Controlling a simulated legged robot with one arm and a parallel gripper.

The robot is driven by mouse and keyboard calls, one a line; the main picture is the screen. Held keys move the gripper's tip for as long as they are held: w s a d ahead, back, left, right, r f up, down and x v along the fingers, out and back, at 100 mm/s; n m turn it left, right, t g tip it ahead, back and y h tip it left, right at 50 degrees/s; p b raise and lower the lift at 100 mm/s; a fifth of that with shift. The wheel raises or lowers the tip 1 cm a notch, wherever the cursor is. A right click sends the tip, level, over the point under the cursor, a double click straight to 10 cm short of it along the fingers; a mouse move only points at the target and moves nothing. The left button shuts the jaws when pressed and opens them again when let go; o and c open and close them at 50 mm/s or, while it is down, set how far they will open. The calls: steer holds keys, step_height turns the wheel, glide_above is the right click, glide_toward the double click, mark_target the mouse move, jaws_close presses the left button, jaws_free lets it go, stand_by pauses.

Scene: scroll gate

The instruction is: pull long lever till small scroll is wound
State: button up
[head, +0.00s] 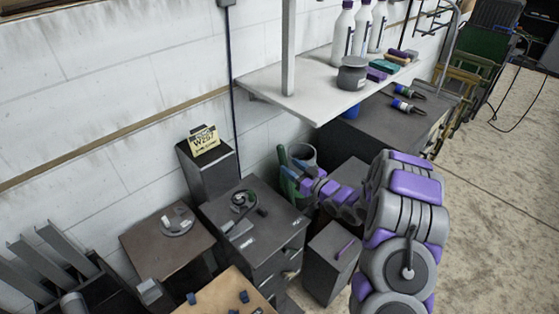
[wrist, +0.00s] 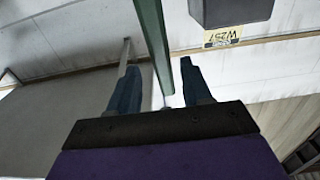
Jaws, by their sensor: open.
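A long green bar (wrist: 155,45), which looks like the long lever, runs down between the fingers of my gripper (wrist: 159,72) in the wrist view. The fingers are open, one on each side of it, with gaps visible. In the head view, my gripper (head: 290,180) is at the end of my purple and grey arm, beside an upright green piece (head: 282,156); I cannot tell contact there. A dark curled piece (head: 242,200) lies on the dark cabinet, and a grey curled piece (head: 177,221) lies on the brown table. I cannot tell which is the small scroll.
A yellow sign (head: 205,140) stands on a dark pedestal (head: 206,174) by the wall. A white shelf (head: 300,98) with bottles and a jar is above right. A dark box (head: 329,260) stands below my arm. Open floor (head: 490,190) lies at the right.

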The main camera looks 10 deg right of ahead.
mark_target(279, 159)
steer(key=x, duration=0.7)
steer(key=shift+b, duration=0.45)
steer(key=shift+s, duration=0.1)
jaws_close()
